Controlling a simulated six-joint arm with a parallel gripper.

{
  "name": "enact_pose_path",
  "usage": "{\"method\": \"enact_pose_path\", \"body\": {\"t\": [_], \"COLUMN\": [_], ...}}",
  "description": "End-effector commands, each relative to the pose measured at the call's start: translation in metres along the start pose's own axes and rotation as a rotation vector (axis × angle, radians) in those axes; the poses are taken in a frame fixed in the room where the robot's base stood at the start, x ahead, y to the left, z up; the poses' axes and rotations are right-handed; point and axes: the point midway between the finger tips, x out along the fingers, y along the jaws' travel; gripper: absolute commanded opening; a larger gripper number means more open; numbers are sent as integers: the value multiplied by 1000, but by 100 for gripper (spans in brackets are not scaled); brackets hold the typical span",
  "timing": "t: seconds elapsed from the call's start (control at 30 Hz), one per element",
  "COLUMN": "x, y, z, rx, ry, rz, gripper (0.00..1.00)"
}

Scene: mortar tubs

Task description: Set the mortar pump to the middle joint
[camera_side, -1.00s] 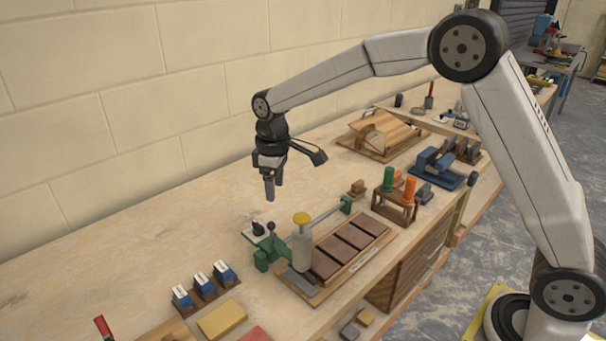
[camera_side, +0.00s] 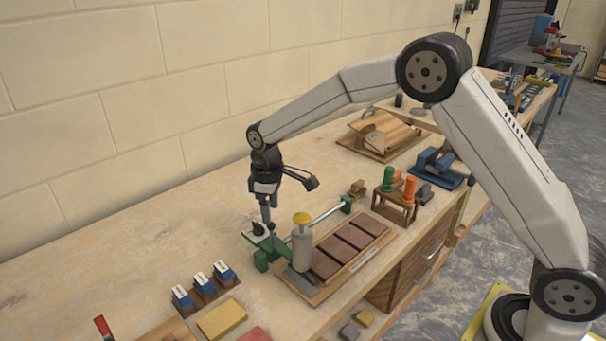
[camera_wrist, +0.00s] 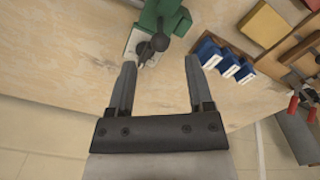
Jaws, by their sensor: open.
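The mortar pump (camera_side: 302,252), a pale grey cylinder with a yellow cap, stands upright at the near left end of a board (camera_side: 291,283) holding several brown bricks (camera_side: 343,249) in a row with narrow joints. A silver rail with green end brackets runs behind the bricks. A dark knob (camera_side: 258,230) on a white plate sits beside the left green bracket (camera_side: 264,260); in the wrist view the knob (camera_wrist: 160,42) lies just beyond and between the fingertips. My gripper (camera_side: 267,221) is open, pointing down over that plate. It also shows in the wrist view (camera_wrist: 159,62), empty. Contact with the knob cannot be told.
A wooden rack (camera_side: 396,207) with green and orange items stands to the right. The bench by the wall is clear.

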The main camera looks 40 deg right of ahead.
Motion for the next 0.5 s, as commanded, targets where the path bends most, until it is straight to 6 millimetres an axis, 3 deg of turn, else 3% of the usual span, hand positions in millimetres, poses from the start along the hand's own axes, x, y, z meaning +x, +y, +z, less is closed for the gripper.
{"method": "enact_pose_path", "body": {"t": [0.5], "x": [58], "y": [0], "z": [0], "rx": [0], "ry": [0], "rz": [0], "gripper": [67]}}
